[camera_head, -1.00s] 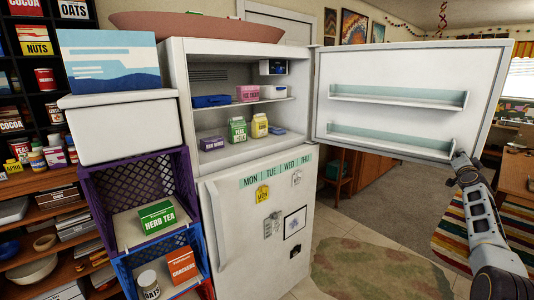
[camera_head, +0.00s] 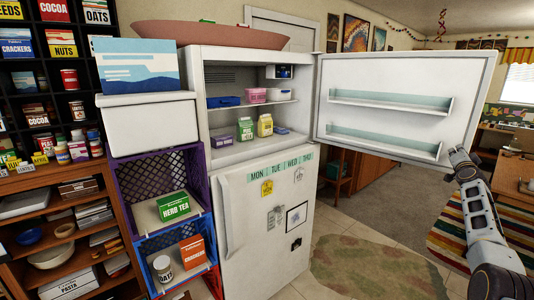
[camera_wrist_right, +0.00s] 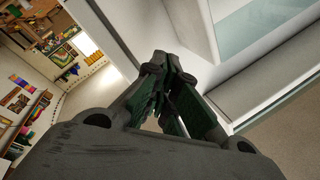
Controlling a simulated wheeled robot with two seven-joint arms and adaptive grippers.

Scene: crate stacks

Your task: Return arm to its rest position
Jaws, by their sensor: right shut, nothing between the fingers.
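My right arm comes in from the lower right in the head view. Its gripper (camera_head: 458,154) is beside the lower free corner of the open upper fridge door (camera_head: 394,76); I cannot tell if they touch. In the right wrist view the fingers (camera_wrist_right: 166,72) are together and hold nothing, with the pale door edge (camera_wrist_right: 270,100) close by. My left gripper is not in view. The white fridge (camera_head: 262,200) stands in the middle with its upper compartment open and its lower door shut.
Left of the fridge stand a purple crate (camera_head: 118,186) with a herb tea box (camera_head: 173,207) and a blue crate (camera_head: 141,250) below. A shelf (camera_head: 97,205) of food is at far left. A striped rug (camera_head: 455,250) lies at right.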

